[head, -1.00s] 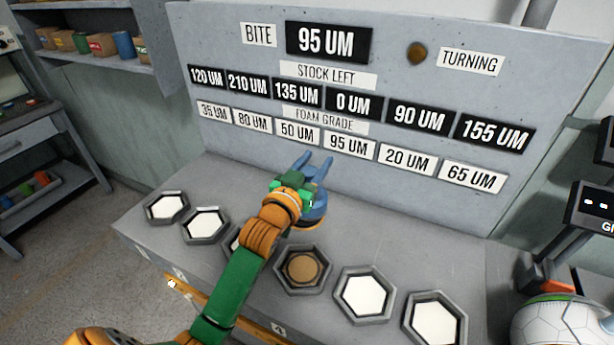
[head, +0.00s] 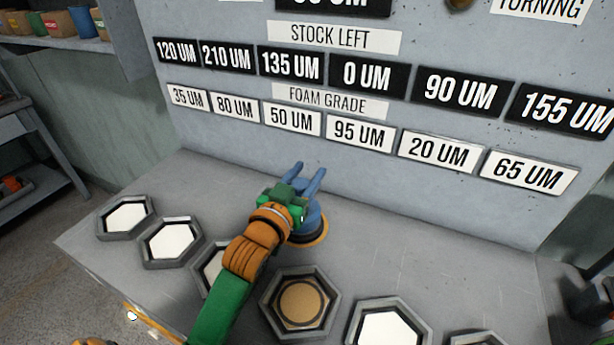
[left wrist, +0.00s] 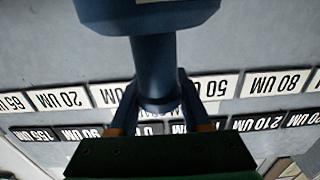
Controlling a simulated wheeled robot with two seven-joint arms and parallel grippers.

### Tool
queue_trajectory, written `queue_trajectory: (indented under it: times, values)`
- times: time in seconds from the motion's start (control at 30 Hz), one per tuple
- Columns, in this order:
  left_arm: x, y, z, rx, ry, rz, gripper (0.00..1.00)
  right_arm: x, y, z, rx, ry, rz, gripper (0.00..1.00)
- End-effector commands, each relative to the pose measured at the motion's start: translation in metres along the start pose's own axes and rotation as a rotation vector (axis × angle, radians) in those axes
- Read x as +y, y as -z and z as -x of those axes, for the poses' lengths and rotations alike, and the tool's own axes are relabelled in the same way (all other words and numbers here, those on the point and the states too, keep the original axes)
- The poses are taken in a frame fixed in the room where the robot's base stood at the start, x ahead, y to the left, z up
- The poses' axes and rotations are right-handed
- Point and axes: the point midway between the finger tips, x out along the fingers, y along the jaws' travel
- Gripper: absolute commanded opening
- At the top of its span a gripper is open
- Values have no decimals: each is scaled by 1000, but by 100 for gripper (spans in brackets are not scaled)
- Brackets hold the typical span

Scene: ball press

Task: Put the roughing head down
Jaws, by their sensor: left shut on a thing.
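The roughing head (head: 309,224) is a blue tool with a round base and an orange-yellow rim. In the head view it is upright over the bench behind the row of hexagonal cups, close to the bench top. I cannot tell whether it touches. My left gripper (head: 305,180) is shut on its blue stem; in the left wrist view the gripper (left wrist: 157,88) has a finger on each side of the stem, and the head's wide blue body (left wrist: 145,14) fills the top. My right gripper is not in view.
Hexagonal cups stand along the bench front; most have white faces, and one (head: 303,302) holds a tan disc. A grey panel (head: 225,145) with grade and stock labels rises behind. The bench top (head: 420,255) right of the head is clear.

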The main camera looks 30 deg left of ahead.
Motion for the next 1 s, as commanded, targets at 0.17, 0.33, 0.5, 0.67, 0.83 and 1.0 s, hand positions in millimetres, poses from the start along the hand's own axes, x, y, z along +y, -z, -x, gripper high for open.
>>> queue_trajectory:
  times: [0.17,0.33,0.5,0.67,0.83,1.0]
  values:
    - [0,-2,0,1,0,0,59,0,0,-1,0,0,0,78]
    - [0,-1,0,2,0,-1,78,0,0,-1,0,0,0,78]
    - [0,-1,0,3,0,-1,78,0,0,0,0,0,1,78]
    - [0,0,12,3,-1,-1,78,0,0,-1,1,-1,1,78]
    - [0,-2,54,1,-1,0,78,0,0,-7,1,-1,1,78]
    - [0,7,80,-7,1,2,78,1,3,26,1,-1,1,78]
